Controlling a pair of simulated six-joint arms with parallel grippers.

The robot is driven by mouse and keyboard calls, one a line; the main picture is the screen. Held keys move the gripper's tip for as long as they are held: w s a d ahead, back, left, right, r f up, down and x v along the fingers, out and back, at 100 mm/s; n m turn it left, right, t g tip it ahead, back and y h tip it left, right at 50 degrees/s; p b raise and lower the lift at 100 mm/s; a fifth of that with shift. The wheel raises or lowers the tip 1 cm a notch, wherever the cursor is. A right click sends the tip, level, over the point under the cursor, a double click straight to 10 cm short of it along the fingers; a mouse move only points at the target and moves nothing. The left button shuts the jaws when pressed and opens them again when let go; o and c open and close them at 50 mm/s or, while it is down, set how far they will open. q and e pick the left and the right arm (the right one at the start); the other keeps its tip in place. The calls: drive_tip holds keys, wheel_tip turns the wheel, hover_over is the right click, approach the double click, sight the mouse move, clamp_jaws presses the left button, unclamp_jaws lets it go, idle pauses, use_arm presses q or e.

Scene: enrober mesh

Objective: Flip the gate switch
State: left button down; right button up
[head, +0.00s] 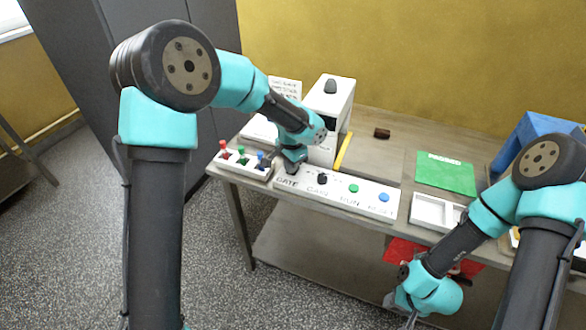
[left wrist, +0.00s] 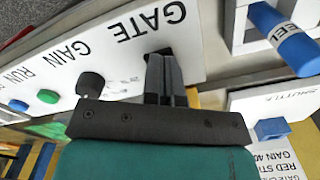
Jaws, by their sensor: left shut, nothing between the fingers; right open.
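The white control panel (head: 375,203) lies along the table's front edge, labelled GATE, GAIN, RUN and a further label. It also shows in the left wrist view (left wrist: 115,45). My left gripper (head: 291,170) is shut and empty at the panel's GATE end. In the left wrist view its closed fingers (left wrist: 163,72) point down at the panel just beside the GATE lettering. The gate switch itself is hidden behind the fingers, and I cannot tell whether they touch it. My right gripper (head: 410,316) is low at the bottom of the head view, open and away from the panel.
The black GAIN knob (head: 322,178), green button (head: 353,188) and blue button (head: 383,197) share the panel. A box with red, green and blue levers (head: 228,165) stands left. A white machine (head: 330,100) stands behind. A green sheet (head: 446,174) and white tray (head: 428,210) lie right.

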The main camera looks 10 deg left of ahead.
use_arm(q)
drive_tip(key=shift+f, duration=0.3)
idle(0.4)
drive_tip(key=shift+r, duration=3.5)
